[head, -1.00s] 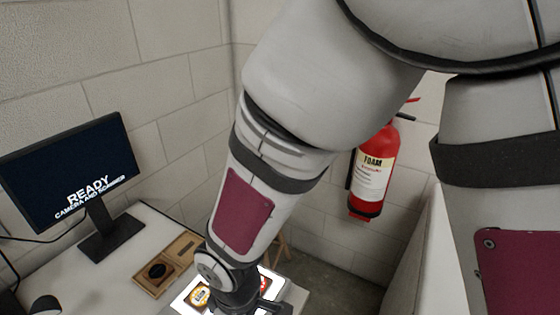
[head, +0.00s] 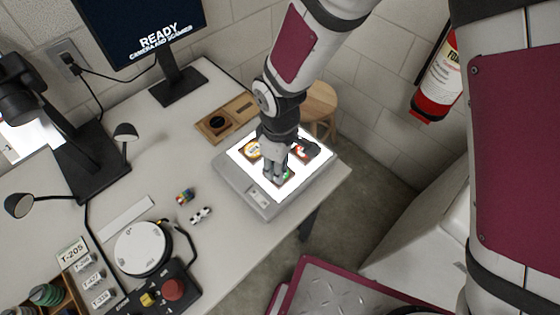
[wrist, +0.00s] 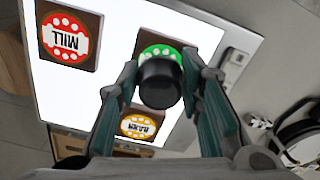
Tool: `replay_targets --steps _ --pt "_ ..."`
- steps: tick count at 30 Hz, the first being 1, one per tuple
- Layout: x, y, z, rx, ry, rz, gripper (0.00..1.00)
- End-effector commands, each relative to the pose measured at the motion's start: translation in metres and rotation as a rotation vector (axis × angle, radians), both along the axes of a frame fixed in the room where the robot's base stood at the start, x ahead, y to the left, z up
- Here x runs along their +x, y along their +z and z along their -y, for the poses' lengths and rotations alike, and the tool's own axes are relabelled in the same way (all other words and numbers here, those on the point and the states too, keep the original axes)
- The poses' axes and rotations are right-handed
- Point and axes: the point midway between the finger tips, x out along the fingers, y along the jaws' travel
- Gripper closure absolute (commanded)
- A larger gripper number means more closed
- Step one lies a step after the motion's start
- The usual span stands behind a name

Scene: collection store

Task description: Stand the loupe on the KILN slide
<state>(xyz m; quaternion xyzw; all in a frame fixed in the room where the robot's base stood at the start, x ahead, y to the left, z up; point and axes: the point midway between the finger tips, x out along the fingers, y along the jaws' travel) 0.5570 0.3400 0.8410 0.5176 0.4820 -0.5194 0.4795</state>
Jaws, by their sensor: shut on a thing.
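My gripper (head: 276,172) is over the lit panel of the light box (head: 262,198). In the wrist view its two fingers (wrist: 160,78) are shut on the sides of the loupe (wrist: 161,85), a short black cylinder. The loupe covers part of a green-ringed slide (wrist: 150,52), whose word is hidden. I cannot tell whether the loupe touches it. The green slide also shows in the head view (head: 287,173).
A wooden holder (head: 240,108) with a dark round spot lies behind the light box. A stool (head: 320,100) is behind.

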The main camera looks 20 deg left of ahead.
Motion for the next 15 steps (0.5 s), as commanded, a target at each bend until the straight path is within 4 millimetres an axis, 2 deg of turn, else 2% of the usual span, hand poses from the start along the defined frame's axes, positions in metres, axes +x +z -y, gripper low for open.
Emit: replay_targets --steps 5,6,8,15 --pt "0.0003 -0.0039 0.0 0.0 0.0 0.0 0.94" --pt "0.0001 -0.0035 0.0 0.0 0.0 0.0 0.6" --pt "0.0 -0.0031 0.0 0.0 0.0 0.0 0.46" --pt "-0.0001 -0.003 0.0001 0.0 0.0 0.0 0.46"
